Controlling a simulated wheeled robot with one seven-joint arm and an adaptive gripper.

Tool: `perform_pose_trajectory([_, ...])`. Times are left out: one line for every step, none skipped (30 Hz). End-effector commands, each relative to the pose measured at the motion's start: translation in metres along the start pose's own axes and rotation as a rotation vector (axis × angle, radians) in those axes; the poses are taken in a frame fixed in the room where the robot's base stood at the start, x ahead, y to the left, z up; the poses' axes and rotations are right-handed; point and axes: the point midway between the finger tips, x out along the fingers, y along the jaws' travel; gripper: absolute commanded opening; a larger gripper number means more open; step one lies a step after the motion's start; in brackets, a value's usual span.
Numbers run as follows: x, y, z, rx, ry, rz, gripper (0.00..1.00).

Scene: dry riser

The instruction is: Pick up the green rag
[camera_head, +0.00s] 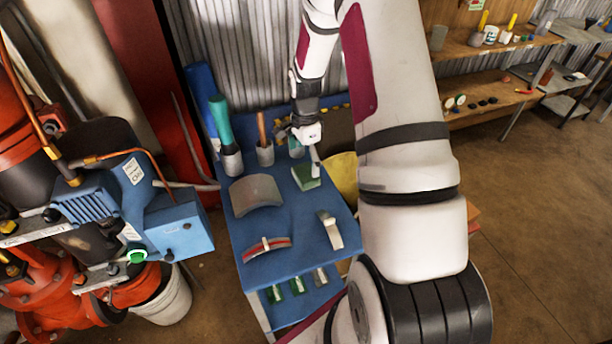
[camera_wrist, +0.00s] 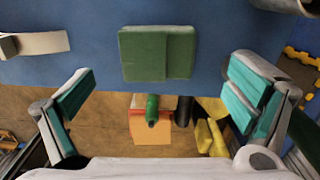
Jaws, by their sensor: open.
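The green rag (camera_head: 306,179) lies folded on the blue table top (camera_head: 290,222), near its right edge. In the wrist view the rag (camera_wrist: 157,54) is a flat green rectangle with a fold line, lying on the blue surface close to its edge. My gripper (camera_wrist: 158,98) is open and empty, with its teal-padded fingers spread wide to the left and right of the rag in the picture. In the head view my gripper (camera_head: 310,150) hangs just above and beside the rag. One finger seems to overlap the rag's outline there; whether it touches is unclear.
On the table stand metal cups (camera_head: 229,160) holding tools, a curved grey plate (camera_head: 256,195), a red-striped curved piece (camera_head: 266,248) and a beige piece (camera_head: 330,230). A blue pump box (camera_head: 178,232) stands left. A yellow container (camera_head: 344,175) is right of the table.

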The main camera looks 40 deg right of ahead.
Motion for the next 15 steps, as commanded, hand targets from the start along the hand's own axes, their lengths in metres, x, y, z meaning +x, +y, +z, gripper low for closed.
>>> perform_pose_trajectory([0.002, 0.000, 0.000, -0.001, 0.000, 0.000, 0.98])
perform_pose_trajectory([0.004, 0.000, 0.000, -0.001, 0.000, -0.001, 0.98])
perform_pose_trajectory([0.006, 0.000, 0.000, -0.001, 0.000, 0.000, 0.98])
perform_pose_trajectory([0.008, 0.001, 0.000, -0.002, 0.000, 0.000, 0.98])
perform_pose_trajectory([0.010, 0.001, 0.000, -0.001, 0.000, 0.001, 0.98])
perform_pose_trajectory([0.015, 0.002, 0.000, 0.000, -0.001, 0.002, 0.98])
perform_pose_trajectory([0.019, 0.003, 0.000, 0.000, -0.001, 0.003, 0.98])
perform_pose_trajectory([0.023, 0.003, 0.000, -0.001, -0.001, 0.002, 0.98])
perform_pose_trajectory([0.029, 0.004, 0.000, 0.000, -0.001, 0.003, 0.98])
perform_pose_trajectory([0.033, 0.004, 0.000, 0.000, -0.001, 0.004, 0.98])
perform_pose_trajectory([0.037, 0.004, 0.000, -0.001, -0.001, 0.003, 0.98])
perform_pose_trajectory([0.043, 0.003, 0.000, -0.001, -0.001, 0.002, 0.98])
perform_pose_trajectory([0.046, 0.003, 0.000, 0.000, 0.000, 0.001, 0.98])
perform_pose_trajectory([0.049, 0.003, 0.000, 0.000, 0.000, 0.001, 0.98])
perform_pose_trajectory([0.052, 0.003, 0.000, 0.000, 0.000, 0.001, 0.98])
